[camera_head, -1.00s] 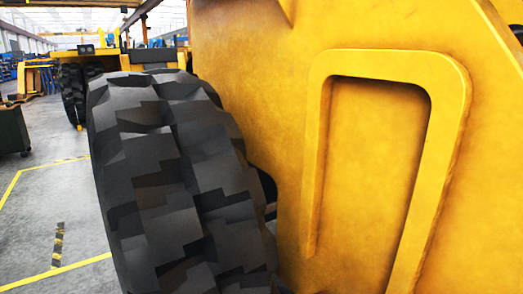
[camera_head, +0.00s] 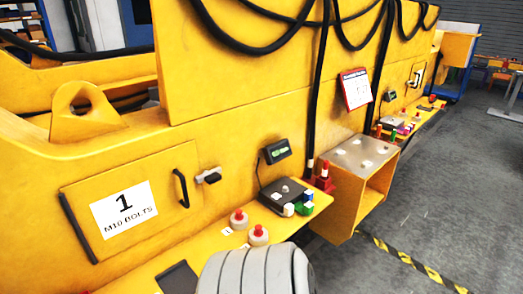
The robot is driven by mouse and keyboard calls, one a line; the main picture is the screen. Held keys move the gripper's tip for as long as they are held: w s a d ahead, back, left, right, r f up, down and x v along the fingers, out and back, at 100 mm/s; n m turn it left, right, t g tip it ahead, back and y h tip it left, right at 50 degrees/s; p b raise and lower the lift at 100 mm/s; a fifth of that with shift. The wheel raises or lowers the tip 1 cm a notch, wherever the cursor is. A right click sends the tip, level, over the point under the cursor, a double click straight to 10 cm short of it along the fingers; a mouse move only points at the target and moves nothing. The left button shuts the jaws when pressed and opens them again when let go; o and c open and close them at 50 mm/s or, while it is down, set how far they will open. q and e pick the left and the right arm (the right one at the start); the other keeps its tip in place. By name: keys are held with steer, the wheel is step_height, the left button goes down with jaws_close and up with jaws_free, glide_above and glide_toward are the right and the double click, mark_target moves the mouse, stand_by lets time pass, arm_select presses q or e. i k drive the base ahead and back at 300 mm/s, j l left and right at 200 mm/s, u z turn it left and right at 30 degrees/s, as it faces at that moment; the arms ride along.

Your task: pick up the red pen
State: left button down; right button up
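I cannot make out a red pen for certain. Small upright red objects (camera_head: 325,172) stand at the right end of the near yellow ledge, beside a black box. Thin red upright pieces (camera_head: 379,131) also show farther along, by the metal-topped yellow box. They are too small to tell what they are. Neither of my grippers is in view.
A yellow ledge (camera_head: 226,234) runs along a large yellow machine body. It bears a black box (camera_head: 283,193) with small blocks, two red-knobbed pale weights (camera_head: 258,235) and a dark flat pad (camera_head: 179,279). A grey ribbed form blocks the bottom centre. Grey floor (camera_head: 440,190) is clear at right.

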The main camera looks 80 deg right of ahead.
mark_target(326, 162)
steer(key=k+z, duration=0.1)
steer(key=z, duration=2)
steer(key=j+z, duration=0.15)
steer(key=z, duration=1.05)
steer(key=i+j, duration=0.05)
